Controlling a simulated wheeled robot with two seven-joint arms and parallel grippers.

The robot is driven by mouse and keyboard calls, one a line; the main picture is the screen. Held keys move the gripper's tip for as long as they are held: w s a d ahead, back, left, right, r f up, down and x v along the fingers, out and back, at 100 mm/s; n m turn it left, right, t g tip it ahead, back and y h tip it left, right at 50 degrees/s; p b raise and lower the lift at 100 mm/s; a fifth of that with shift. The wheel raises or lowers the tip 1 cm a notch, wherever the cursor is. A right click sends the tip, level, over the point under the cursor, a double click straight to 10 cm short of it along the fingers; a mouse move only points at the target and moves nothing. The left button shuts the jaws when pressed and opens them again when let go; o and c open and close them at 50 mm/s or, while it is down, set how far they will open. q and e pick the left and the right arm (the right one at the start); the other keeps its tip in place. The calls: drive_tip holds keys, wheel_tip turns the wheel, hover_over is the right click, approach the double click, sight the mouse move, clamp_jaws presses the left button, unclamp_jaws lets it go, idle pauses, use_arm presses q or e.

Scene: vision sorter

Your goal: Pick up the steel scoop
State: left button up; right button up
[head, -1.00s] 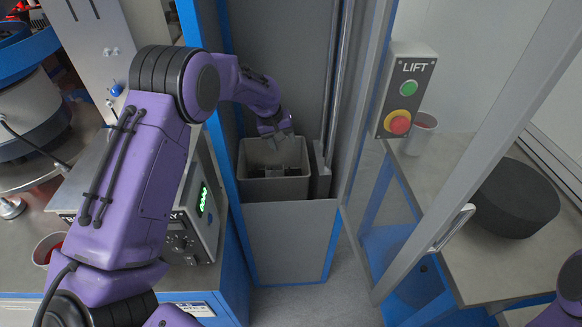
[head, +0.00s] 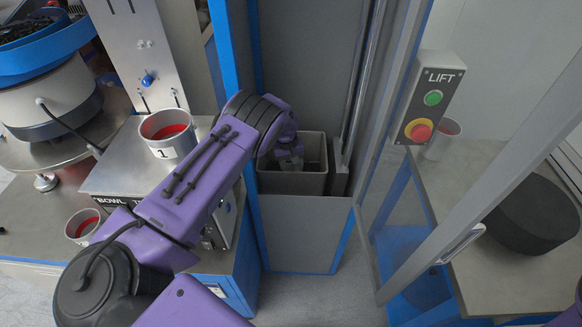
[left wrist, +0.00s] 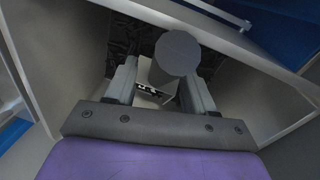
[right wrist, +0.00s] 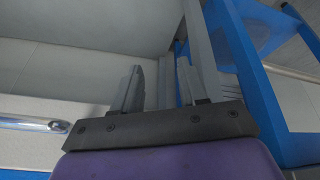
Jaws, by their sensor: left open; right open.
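My left gripper (head: 290,160) reaches down into the grey bin (head: 310,183) in the lift bay. In the left wrist view my left gripper (left wrist: 160,78) is open. A plain grey round-ended piece (left wrist: 178,53), likely the steel scoop's handle, rises between its fingers. The fingers stand either side of it; whether they touch it I cannot tell. Its lower part is partly hidden, with a small lettered patch below it. Dark loose pieces (left wrist: 122,45) lie in the bin behind. The scoop cannot be made out in the head view. My right gripper (right wrist: 160,85) is open and empty.
Blue and grey lift posts stand close around the bin. A control box marked LIFT (head: 428,98) is on the right post. A cup marked 1 (head: 168,135) stands on the bowl machine at left. A black round block (head: 535,215) sits on the right bench.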

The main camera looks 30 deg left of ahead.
use_arm(q)
drive_tip(key=shift+f+b, duration=0.2)
drive_tip(key=shift+b, duration=0.15)
idle(0.3)
clamp_jaws()
